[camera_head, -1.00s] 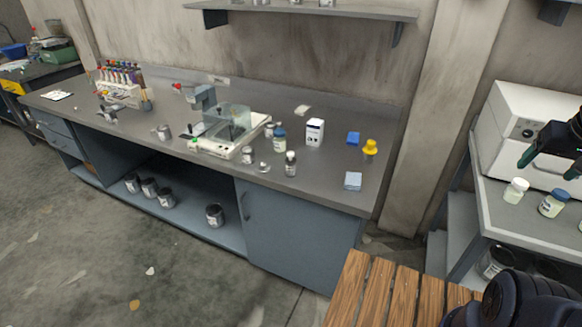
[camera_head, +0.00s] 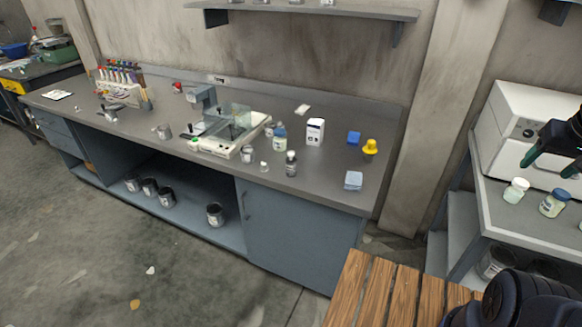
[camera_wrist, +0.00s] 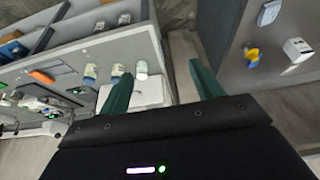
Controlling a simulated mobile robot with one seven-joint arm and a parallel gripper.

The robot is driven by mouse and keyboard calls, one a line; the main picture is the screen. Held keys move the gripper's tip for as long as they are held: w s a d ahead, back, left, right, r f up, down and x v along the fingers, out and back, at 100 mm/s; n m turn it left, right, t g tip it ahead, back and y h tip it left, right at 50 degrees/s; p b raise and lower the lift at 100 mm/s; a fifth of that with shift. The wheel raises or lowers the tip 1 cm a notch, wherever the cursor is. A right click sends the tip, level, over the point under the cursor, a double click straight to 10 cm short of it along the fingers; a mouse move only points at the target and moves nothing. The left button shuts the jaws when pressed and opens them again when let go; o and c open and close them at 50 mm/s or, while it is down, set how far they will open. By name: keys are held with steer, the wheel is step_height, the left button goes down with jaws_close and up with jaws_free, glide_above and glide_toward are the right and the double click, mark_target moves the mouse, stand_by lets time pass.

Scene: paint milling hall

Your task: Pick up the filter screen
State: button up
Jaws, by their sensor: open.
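I cannot make out a filter screen for certain in either view. My gripper (camera_head: 551,163) shows at the right edge of the head view, in front of the white machine and above the right-hand bench. In the wrist view my gripper (camera_wrist: 160,70) has its two green fingers spread apart. Nothing is between them. No thing touches the fingers.
The long grey bench (camera_head: 330,185) holds a balance (camera_head: 228,140), bottles, a white box (camera_head: 315,132) and a yellow-topped item (camera_head: 370,148). A slatted wooden surface (camera_head: 375,295) is in front.

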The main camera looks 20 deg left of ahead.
steer(key=w+a+r+n+g, duration=0.1)
steer(key=w+a+r+n, duration=0.15)
steer(key=w+a, duration=0.4)
steer(key=w+a+r+n, duration=0.1)
steer(key=w+a+n, duration=0.2)
steer(key=w+a, duration=0.3)
steer(key=w+a+f+n+g, duration=0.1)
steer(key=w+a+f+n, duration=0.1)
steer(key=w+a, duration=0.65)
steer(key=n+g, duration=0.3)
steer(key=n, duration=0.7)
glide_above(291, 160)
steer(key=shift+m, duration=0.25)
steer(key=f, duration=2.1)
steer(key=shift+w+a+f, duration=0.2)
steer(key=shift+w+f, duration=0.2)
steer(key=shift+a+f, duration=0.1)
steer(key=shift+f, duration=0.1)
step_height(291, 160, down, 5)
steer(key=shift+s, duration=0.1)
steer(key=shift+s+d+f, duration=0.1)
steer(key=shift+d+f, duration=0.05)
steer(key=shift+f, duration=1.25)
steer(key=shift+s+d+f, duration=0.1)
steer(key=shift+f, duration=1.25)
steer(key=c, duration=1.2)
